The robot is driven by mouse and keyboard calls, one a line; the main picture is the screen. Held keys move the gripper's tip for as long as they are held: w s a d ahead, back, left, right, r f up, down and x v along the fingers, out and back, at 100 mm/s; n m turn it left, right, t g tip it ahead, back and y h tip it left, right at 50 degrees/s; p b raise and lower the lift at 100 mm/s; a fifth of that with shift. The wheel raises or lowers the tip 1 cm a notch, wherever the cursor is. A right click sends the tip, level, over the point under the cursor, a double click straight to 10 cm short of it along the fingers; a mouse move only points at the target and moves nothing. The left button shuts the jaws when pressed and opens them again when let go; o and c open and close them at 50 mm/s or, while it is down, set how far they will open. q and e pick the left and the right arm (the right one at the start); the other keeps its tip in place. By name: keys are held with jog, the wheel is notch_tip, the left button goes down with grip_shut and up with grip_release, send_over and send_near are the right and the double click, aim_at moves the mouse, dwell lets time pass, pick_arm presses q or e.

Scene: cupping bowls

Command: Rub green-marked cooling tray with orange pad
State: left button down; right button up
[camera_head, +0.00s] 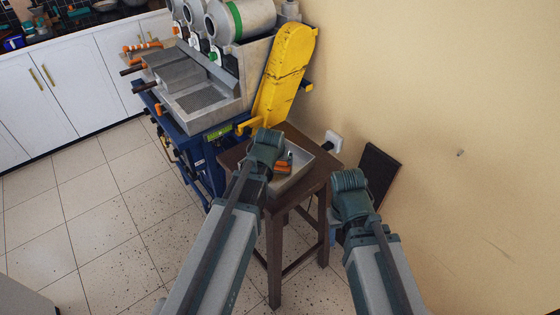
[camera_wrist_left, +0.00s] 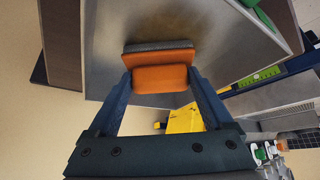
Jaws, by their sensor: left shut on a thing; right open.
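The orange pad (camera_wrist_left: 160,78), with a grey layer on its far side, is between the fingers of my left gripper (camera_wrist_left: 162,88), which is shut on it. In the head view the pad (camera_head: 284,168) shows over a pale square tray (camera_head: 299,179) on a dark stool. I cannot tell whether it touches the tray. The nearest perforated cooling tray (camera_head: 203,98) is on the machine, left of my left gripper (camera_head: 275,160), below a drum with a green band (camera_head: 235,20). My right gripper (camera_head: 350,182) is open, right of the stool; its fingers are hardly visible.
The dark brown stool (camera_head: 314,184) stands against the beige wall. A yellow slanted housing (camera_head: 286,70) rises between the machine and the wall. Orange-ended handles stick out from the machine's left side. White cabinets (camera_head: 75,80) stand at the back left. The tiled floor is clear at left.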

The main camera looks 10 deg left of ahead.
pick_arm(q)
jog(key=shift+w+a, duration=0.8)
jog(key=shift+a, duration=0.35)
jog(key=shift+w+a, duration=0.8)
jog(key=shift+a, duration=0.35)
jog(key=shift+w+a, duration=0.8)
jog(key=shift+a, duration=0.3)
jog(key=shift+s, duration=0.1)
jog(key=shift+s+d, duration=0.4)
jog(key=shift+d, duration=0.2)
jog(key=shift+s+d, duration=0.35)
jog(key=shift+d, duration=0.2)
